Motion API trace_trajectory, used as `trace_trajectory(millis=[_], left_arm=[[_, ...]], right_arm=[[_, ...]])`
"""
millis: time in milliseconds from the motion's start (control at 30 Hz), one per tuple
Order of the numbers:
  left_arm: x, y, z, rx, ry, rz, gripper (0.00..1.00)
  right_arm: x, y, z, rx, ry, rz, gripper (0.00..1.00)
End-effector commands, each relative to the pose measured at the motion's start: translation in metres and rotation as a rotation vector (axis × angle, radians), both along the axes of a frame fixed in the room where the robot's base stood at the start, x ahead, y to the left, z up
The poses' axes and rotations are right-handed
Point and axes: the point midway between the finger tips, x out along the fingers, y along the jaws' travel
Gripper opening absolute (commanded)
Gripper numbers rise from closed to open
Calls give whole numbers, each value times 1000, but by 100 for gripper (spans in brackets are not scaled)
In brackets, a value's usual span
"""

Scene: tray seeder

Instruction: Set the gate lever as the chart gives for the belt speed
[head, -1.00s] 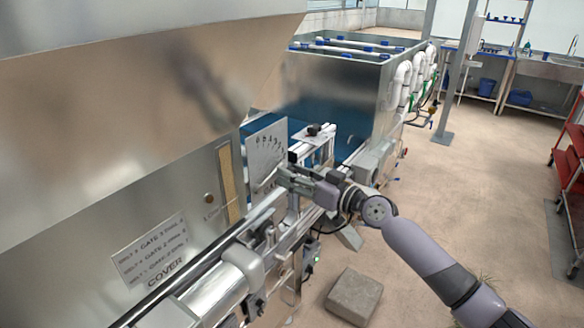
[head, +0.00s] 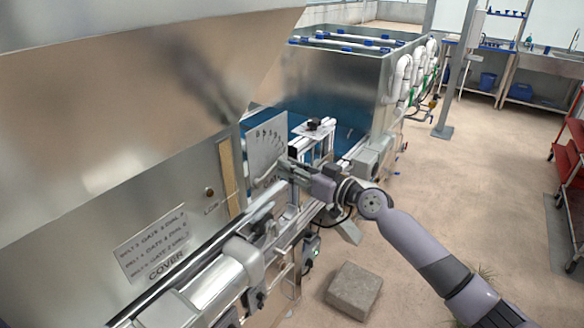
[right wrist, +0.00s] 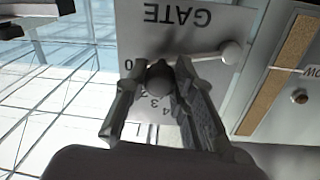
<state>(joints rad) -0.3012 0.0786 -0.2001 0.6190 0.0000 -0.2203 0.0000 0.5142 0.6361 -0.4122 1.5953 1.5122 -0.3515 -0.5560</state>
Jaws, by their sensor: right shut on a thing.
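The gate plate (head: 263,152), a pale panel with a dial of numbers, stands beside the hopper's side wall. In the right wrist view the plate (right wrist: 190,42) appears upside down, with "GATE" readable. The gate lever (right wrist: 205,55) is a pale rod running from a round pivot to a dark knob (right wrist: 160,78). My right gripper (head: 285,164) is at the plate and shut on that knob; its fingers hide part of the numbers, so the exact setting is unclear. The chart (head: 152,241), with lines for belt, gate and dial, is on the metal wall; its small figures are blurred. My left gripper is not in view.
A rail and white cylinder (head: 215,285) run along the machine's front below the plate. A grey block (head: 354,291) lies on the floor. A metal tank (head: 340,85) with white pipes stands behind. The floor at right is open, up to a red cart (head: 570,165).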

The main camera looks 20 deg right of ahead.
Motion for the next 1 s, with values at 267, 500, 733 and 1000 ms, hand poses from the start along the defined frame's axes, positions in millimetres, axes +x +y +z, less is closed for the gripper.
trace_trajectory(millis=[267,500,733,1000], left_arm=[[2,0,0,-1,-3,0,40],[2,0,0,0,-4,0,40],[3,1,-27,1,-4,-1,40],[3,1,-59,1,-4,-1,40]], right_arm=[[0,0,0,-1,0,0,0],[0,0,0,-2,0,0,0],[-2,2,4,-103,-84,0,0],[-6,7,21,-278,-220,0,0]])
